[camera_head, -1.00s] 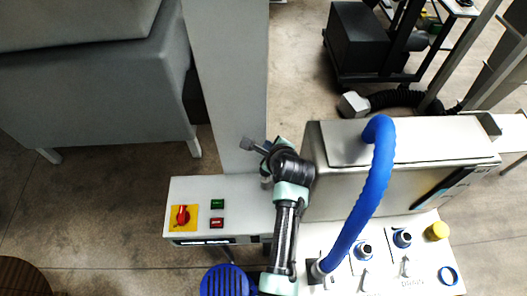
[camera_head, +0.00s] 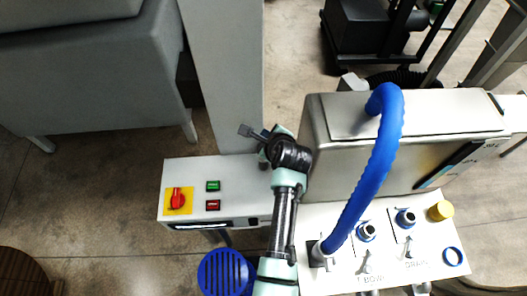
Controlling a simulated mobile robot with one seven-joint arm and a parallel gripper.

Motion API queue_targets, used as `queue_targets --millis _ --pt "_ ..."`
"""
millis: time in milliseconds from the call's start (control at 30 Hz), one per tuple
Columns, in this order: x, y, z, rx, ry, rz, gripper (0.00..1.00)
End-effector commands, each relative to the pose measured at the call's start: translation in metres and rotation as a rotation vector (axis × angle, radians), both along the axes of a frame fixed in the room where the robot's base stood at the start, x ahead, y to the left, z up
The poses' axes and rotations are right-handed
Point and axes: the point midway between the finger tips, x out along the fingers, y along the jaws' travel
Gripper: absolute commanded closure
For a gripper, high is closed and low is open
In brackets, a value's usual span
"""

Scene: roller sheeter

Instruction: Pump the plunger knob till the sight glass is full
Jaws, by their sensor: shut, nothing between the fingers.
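My gripper (camera_head: 248,131) is small in the head view, at the end of my arm, left of a steel tank (camera_head: 410,135). It is shut and empty, pointing to the upper left, apart from the tank's controls. A dark slanted strip (camera_head: 450,164) with a bright patch on the tank's front may be the sight glass; its level cannot be read. A yellow round knob (camera_head: 440,211) stands on the white panel at the right and may be the plunger knob; I cannot be sure.
A thick blue hose (camera_head: 377,165) arches over the tank down to the white panel (camera_head: 340,279). Two blue-ringed fittings (camera_head: 366,232) and small levers stand there. A white box (camera_head: 238,175) with a red switch (camera_head: 177,199) is left of my arm. A grey column (camera_head: 225,75) rises behind.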

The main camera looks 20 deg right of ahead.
Motion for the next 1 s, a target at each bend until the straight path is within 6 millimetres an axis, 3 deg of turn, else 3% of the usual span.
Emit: queue_targets --millis 33,300,1000 --pt "0.000 0.000 -0.015 0.000 0.000 0.000 1.00" --pt "0.000 0.000 -0.040 0.000 -0.001 0.000 1.00" --pt "0.000 0.000 -0.042 0.000 -0.001 0.000 1.00"
